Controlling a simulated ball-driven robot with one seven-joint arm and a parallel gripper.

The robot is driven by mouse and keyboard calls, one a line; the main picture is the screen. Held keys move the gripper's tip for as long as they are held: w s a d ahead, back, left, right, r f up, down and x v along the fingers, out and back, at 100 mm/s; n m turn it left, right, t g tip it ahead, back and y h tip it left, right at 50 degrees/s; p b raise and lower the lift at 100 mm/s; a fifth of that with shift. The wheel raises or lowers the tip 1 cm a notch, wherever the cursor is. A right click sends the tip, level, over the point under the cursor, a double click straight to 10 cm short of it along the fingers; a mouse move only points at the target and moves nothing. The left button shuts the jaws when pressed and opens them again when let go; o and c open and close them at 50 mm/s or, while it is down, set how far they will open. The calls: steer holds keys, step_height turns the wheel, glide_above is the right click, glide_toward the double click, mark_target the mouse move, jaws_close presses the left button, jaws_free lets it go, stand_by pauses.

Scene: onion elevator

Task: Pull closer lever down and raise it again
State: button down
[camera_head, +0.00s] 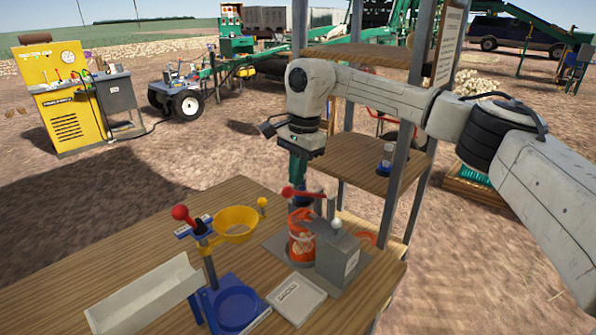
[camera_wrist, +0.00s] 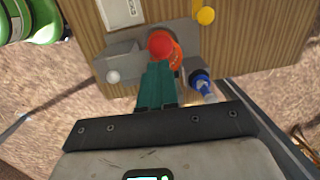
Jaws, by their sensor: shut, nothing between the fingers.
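The closer (camera_head: 335,255) is a grey machine on the wooden table, with a red lever (camera_head: 300,193) on top and a jar of orange-red content (camera_head: 301,240) beside its block. The lever's red ball end points left and looks roughly level. In the wrist view the red ball (camera_wrist: 161,44) lies just beyond my fingertips, over the jar. My gripper (camera_head: 296,180) has green fingers, pressed together and empty, pointing down just above the lever. In the wrist view my gripper (camera_wrist: 158,66) is close to the red ball; whether they touch I cannot tell.
A blue stand (camera_head: 235,303) with another red-knobbed lever (camera_head: 181,213) and a yellow funnel (camera_head: 236,222) stands left of the closer. A white tray (camera_head: 147,297) lies front left. Metal posts and wooden shelves (camera_head: 365,163) with a blue bottle (camera_head: 386,157) rise behind, close to my arm.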

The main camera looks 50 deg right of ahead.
steer(key=shift+a+f+h+b, duration=0.3)
steer(key=shift+a+f+b, duration=0.1)
steer(key=shift+f, duration=0.05)
steer(key=a+f+h+b, duration=0.2)
steer(key=a+f+b, duration=0.1)
steer(key=f, duration=0.4)
steer(key=shift+a+f+h, duration=0.3)
steer(key=shift+a+f, duration=0.05)
steer(key=shift+a, duration=0.4)
